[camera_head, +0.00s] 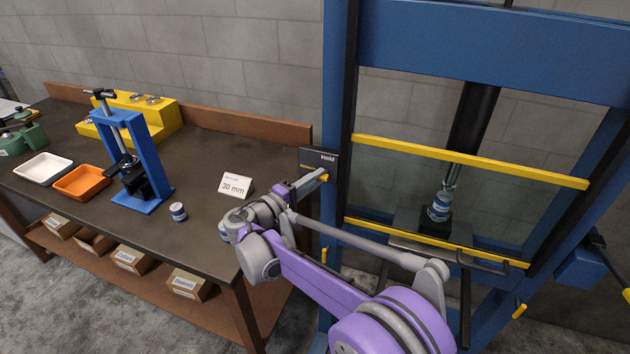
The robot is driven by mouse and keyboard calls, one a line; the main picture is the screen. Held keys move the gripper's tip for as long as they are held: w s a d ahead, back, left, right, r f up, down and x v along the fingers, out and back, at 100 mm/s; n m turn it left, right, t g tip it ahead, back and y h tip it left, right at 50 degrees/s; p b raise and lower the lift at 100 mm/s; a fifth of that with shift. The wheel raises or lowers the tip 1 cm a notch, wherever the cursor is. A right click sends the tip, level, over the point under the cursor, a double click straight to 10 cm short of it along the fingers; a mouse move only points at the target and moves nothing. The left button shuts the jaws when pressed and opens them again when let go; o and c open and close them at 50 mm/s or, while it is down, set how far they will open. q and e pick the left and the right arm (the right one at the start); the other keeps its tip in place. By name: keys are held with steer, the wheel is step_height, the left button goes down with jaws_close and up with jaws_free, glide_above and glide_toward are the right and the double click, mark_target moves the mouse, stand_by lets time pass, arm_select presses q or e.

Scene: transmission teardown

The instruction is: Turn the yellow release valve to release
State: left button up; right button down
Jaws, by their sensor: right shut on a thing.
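The yellow release valve (324,177) sits on a dark panel (329,160) on the left post of the blue press. The panel reads "Hold" at its upper right, with a smaller yellow label at its left. My right gripper (319,179) comes from the lower left of the panel and is shut on the valve. Its fingers hide part of the valve, so its exact angle is hard to tell. My left gripper is not in view.
The blue press frame (490,45) has a clear guard with yellow bars (470,160); a blue-and-white cylinder (440,206) stands behind it under the ram. The workbench (135,225) at left holds a blue arbor press (146,155), trays, a yellow stand and a "30 mm" card (236,186).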

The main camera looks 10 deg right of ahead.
stand_by(0.4)
steer(key=c, duration=0.8)
jaws_free()
steer(key=shift+c, duration=0.2)
steer(key=v, duration=1)
steer(key=shift+s+a+b, duration=0.25)
steer(key=shift+a+b, duration=0.05)
steer(key=shift+b, duration=0.15)
steer(key=shift+d+f, duration=0.1)
